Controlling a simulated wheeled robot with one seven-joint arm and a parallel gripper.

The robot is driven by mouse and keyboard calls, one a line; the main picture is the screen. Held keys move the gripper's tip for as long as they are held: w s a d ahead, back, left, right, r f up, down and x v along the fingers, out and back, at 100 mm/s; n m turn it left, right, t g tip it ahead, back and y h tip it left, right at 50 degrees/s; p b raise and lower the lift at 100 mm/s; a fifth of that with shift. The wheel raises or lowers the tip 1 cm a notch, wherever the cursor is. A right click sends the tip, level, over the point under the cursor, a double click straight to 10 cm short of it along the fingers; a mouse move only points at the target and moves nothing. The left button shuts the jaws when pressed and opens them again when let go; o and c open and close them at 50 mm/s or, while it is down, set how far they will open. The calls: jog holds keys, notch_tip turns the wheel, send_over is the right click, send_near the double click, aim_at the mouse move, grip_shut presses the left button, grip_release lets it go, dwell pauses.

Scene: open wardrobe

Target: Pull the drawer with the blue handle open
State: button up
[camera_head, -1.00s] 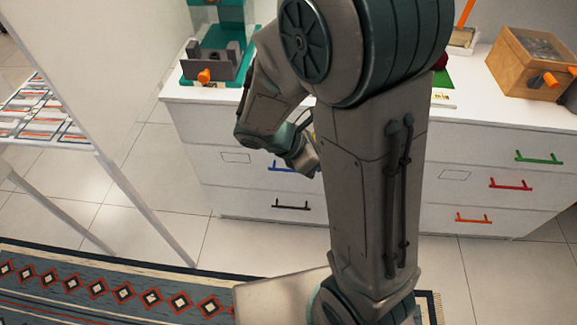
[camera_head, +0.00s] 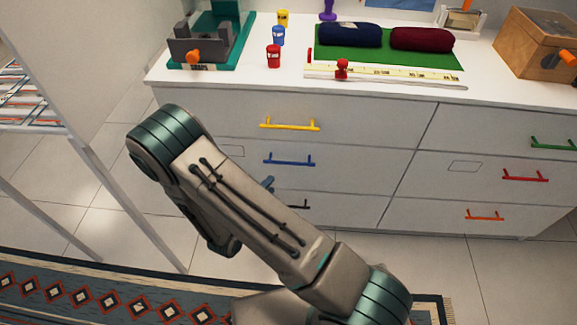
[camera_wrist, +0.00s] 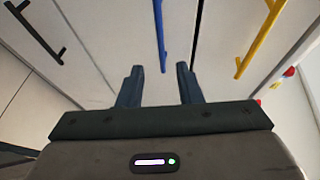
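The blue handle (camera_head: 289,161) is on the middle drawer of the dresser's left column, between the yellow handle above and the black handle below. Its drawer front (camera_head: 345,168) looks flush with the others, so the drawer is closed. In the wrist view the blue handle (camera_wrist: 160,35) runs upright from the top, its near end lined up between my fingertips. My gripper (camera_wrist: 159,68) is open, with both fingers apart and nothing held. I cannot tell how far the tips are from the handle. In the head view my arm hides most of the gripper.
The yellow handle (camera_wrist: 260,38) is right and the black handle (camera_wrist: 35,32) left in the wrist view. Green (camera_head: 553,144), red (camera_head: 525,176) and orange (camera_head: 485,215) handles are on the right column. Cups, rolled cloths and a wooden box (camera_head: 540,55) stand on top. A white panel is left.

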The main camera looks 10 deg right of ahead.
aim_at(289, 163)
jog(key=b+x, duration=0.1)
jog(key=x, duration=1.2)
jog(key=shift+w+d, duration=0.1)
jog(key=shift+d, duration=0.1)
grip_shut()
